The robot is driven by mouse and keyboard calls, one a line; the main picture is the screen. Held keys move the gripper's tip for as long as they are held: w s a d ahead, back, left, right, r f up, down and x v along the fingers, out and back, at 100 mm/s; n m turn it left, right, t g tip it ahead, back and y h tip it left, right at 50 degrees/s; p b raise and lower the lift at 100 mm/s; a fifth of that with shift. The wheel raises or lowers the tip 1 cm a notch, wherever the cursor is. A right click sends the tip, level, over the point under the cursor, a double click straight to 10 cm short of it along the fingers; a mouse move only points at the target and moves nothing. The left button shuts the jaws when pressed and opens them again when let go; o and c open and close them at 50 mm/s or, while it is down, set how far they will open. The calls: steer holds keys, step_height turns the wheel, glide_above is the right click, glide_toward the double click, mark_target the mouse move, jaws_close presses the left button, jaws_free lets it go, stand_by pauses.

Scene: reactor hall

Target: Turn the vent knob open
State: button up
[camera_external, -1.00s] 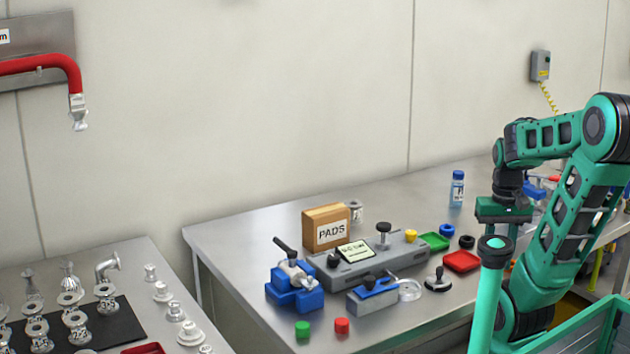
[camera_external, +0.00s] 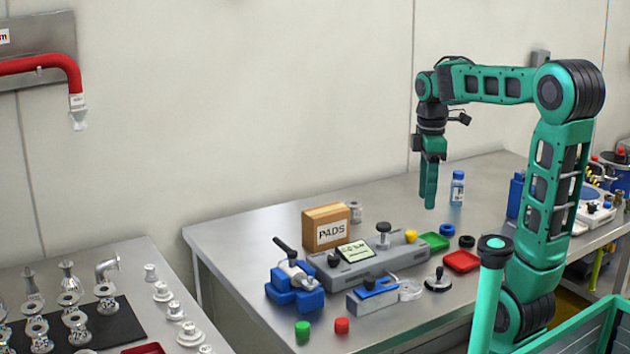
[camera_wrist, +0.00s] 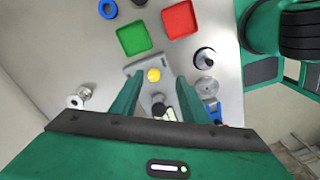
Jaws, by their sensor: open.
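A long grey fixture (camera_external: 370,262) lies on the steel bench, with a black-topped knob on a metal stem (camera_external: 383,233) standing on it. A yellow cap or ball (camera_external: 410,236) sits near its right end; it also shows in the wrist view (camera_wrist: 153,75) between my fingers. I cannot tell which part is the vent knob. My gripper (camera_external: 430,205) is open and empty, pointing down above and a little behind the right end of the fixture. In the wrist view my gripper (camera_wrist: 156,85) partly frames the fixture, whose nearer part is hidden by the gripper body.
A PADS box (camera_external: 325,228) stands behind the fixture and a blue clamp (camera_external: 295,288) at its left. A green tray (camera_external: 435,241), red tray (camera_external: 461,261) and blue-capped bottle (camera_external: 457,188) are near the right end. The bench's back middle is clear.

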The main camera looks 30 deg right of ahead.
mark_target(411, 232)
steer(key=f+n, duration=0.1)
steer(key=f, duration=0.2)
steer(key=w+a+f+n, duration=0.1)
steer(key=f, duration=0.2)
steer(key=w+a+f, duration=0.1)
steer(key=f, duration=0.2)
steer(key=shift+w+f+n, duration=0.2)
steer(key=shift+f+n, duration=0.1)
steer(key=shift+n, duration=0.1)
steer(key=shift+c, duration=0.5)
jaws_close()
